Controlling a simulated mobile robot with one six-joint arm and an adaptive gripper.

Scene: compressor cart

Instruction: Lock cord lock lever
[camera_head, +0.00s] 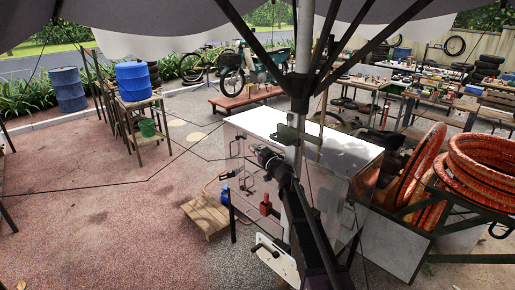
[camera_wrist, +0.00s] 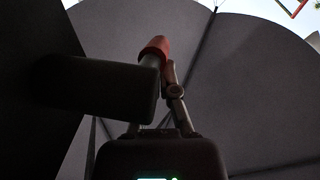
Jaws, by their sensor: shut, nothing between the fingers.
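In the wrist view a short grey bar with a red end (camera_wrist: 155,48), which looks like the lever, sticks up beside a thick dark cylinder (camera_wrist: 100,86). My gripper (camera_wrist: 168,75) rises from the bottom with its fingers shut and empty. Its tips appear right beside the red-ended bar; I cannot tell whether they touch it. In the head view my dark arm reaches up in front of the umbrella pole (camera_head: 303,50), with my gripper (camera_head: 262,152) near its upper end. The lever cannot be made out there.
An olive bracket (camera_head: 297,136) sits on the pole. Orange hose coils (camera_head: 480,165) are at the right. A wooden pallet (camera_head: 207,214) lies at the left of the cart.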

